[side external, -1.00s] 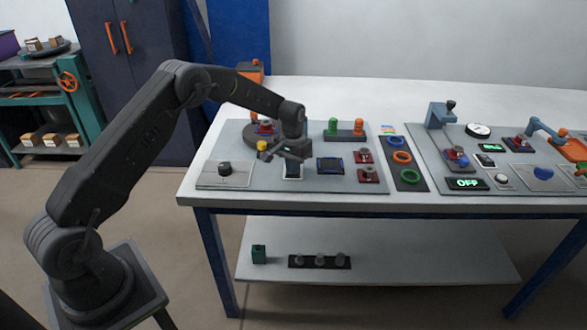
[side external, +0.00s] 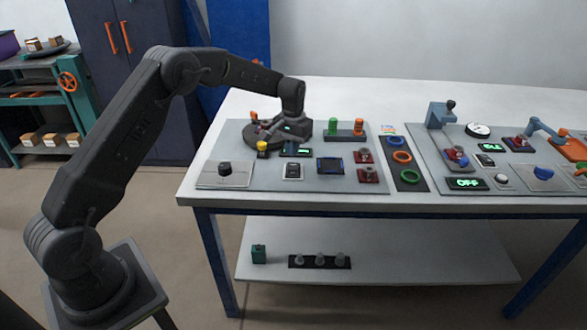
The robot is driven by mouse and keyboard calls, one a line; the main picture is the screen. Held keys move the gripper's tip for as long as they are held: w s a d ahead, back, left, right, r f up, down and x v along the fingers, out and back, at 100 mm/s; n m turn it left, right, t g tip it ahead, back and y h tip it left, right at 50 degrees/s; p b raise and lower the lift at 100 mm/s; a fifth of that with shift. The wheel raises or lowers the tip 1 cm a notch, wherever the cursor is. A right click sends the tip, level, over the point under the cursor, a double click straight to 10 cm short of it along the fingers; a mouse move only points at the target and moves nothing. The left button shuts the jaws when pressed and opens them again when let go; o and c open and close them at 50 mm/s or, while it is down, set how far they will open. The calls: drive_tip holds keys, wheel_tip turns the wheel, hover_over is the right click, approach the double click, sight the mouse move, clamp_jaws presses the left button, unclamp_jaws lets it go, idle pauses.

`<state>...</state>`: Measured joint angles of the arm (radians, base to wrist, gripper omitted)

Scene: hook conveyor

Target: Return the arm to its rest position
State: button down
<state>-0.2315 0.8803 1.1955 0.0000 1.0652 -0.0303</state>
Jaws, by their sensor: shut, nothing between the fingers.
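My gripper (side external: 278,133) is on the end of my arm over the left panel (side external: 225,150) of the white table. Its fingers are small and dark here; they look closed, with nothing seen between them. It hangs over the area of a dark round disc (side external: 252,130), and it hides part of that disc. I cannot tell the exact gap between the gripper and the panel. A small switch with a pale frame (side external: 293,171) shows uncovered in front of the gripper.
Coloured rings (side external: 401,157) and a second panel (side external: 430,150) lie to the right. The table's back (side external: 380,95) is clear.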

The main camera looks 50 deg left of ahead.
drive_tip(key=shift+r, duration=0.2)
drive_tip(key=s+d+r+t, duration=0.1)
drive_tip(key=s+d+r, duration=0.25)
drive_tip(key=r, duration=0.25)
drive_tip(key=s+d+r+m+t, duration=0.1)
drive_tip(key=s+d+r, duration=0.1)
drive_tip(key=s+r, duration=0.35)
drive_tip(key=s+d+r+t, duration=0.1)
drive_tip(key=s+d+r, duration=0.1)
drive_tip(key=s+r, duration=0.3)
drive_tip(key=s+d+r+m+t, duration=0.1)
drive_tip(key=s+d, duration=0.1)
drive_tip(key=s, duration=0.8)
drive_tip(key=s+d+r+m+t, duration=0.1)
drive_tip(key=s+d, duration=0.2)
drive_tip(key=s, duration=0.8)
drive_tip(key=shift+d+r+t, duration=0.15)
drive_tip(key=shift+d+t, duration=0.1)
drive_tip(key=shift+t, duration=0.05)
